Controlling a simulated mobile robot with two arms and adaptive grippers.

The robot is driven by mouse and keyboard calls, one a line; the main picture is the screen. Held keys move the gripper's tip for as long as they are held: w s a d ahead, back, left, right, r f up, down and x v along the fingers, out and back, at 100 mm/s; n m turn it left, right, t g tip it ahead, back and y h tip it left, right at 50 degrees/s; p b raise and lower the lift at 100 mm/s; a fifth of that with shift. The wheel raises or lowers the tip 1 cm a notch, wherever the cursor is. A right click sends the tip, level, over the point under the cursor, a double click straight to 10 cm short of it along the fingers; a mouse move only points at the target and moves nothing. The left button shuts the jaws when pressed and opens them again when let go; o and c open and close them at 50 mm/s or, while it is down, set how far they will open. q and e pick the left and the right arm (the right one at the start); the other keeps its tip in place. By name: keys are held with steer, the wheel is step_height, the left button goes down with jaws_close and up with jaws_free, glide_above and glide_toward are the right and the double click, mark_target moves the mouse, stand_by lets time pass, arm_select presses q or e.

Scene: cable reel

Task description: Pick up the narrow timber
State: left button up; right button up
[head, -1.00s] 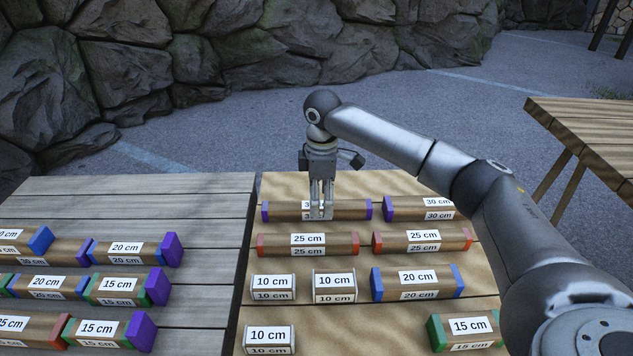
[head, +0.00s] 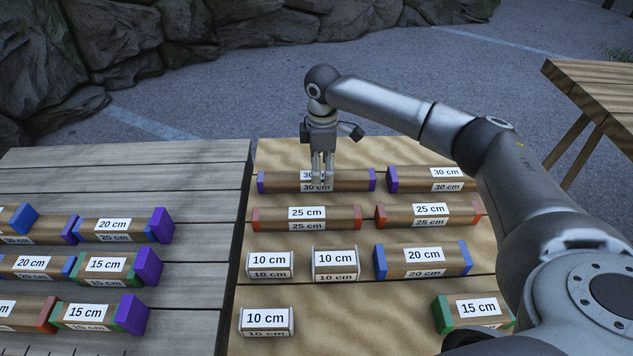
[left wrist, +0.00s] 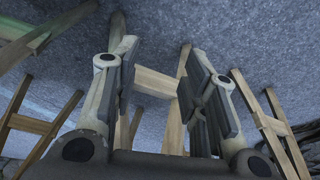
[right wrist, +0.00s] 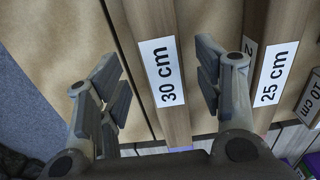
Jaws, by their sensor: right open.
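Several square brown timbers with white length labels and coloured ends lie on the right-hand table (head: 250,345). My right gripper (head: 321,180) points down at the left 30 cm timber (head: 275,181), which has purple ends, in the back row. In the right wrist view my right gripper (right wrist: 157,85) is open, and this timber (right wrist: 157,25) shows between its fingers, closer to the right finger. I cannot tell how far the fingertips are from it. My left gripper (left wrist: 158,85) is open and empty in the left wrist view, with wooden legs and grey ground beyond it.
Another 30 cm timber (head: 425,179) lies to the right. Two 25 cm timbers (head: 305,218) lie in front. Nearer are 10 cm blocks (head: 268,321), a 20 cm timber (head: 422,260) and a 15 cm timber (head: 474,311). The left table (head: 190,185) holds joined timbers.

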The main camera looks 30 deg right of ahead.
mark_target(322, 175)
steer(key=shift+s+f+b, duration=0.1)
steer(key=shift+f+b, duration=0.25)
steer(key=shift+f, duration=1.5)
arm_select(q)
steer(key=r, duration=0.3)
steer(key=shift+w, duration=0.4)
arm_select(e)
steer(key=c, duration=1.2)
steer(key=shift+c, duration=0.2)
steer(key=shift+r, duration=0.15)
